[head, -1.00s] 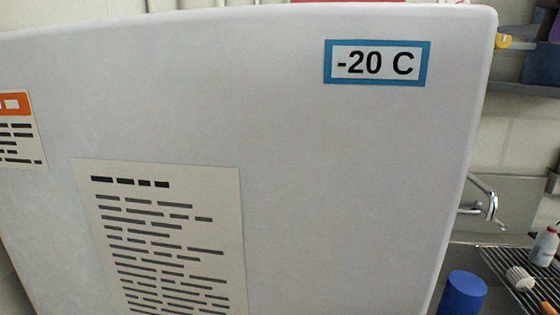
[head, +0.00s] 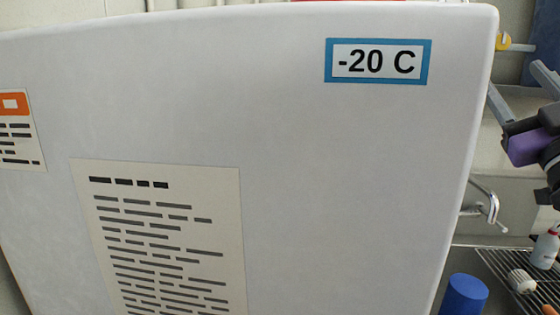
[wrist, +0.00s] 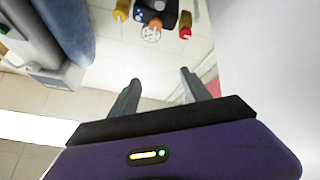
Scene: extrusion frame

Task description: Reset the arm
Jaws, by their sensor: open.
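My gripper (head: 513,78) shows at the right edge of the head view, with its purple body and two grey fingers pointing up and to the left. It is beside the right edge of a large white door or panel (head: 350,180) labelled -20 C. In the wrist view my gripper (wrist: 160,77) is open, with its two fingers apart and nothing between them. The rest of my arm is mostly out of the head view.
A tap (head: 485,200), a wire rack (head: 515,285) with a white bottle (head: 546,249), and a blue cylinder (head: 464,296) are at the lower right. In the wrist view a round gauge (wrist: 150,33) is ahead, and a pale surface (wrist: 270,60) stands close on the right.

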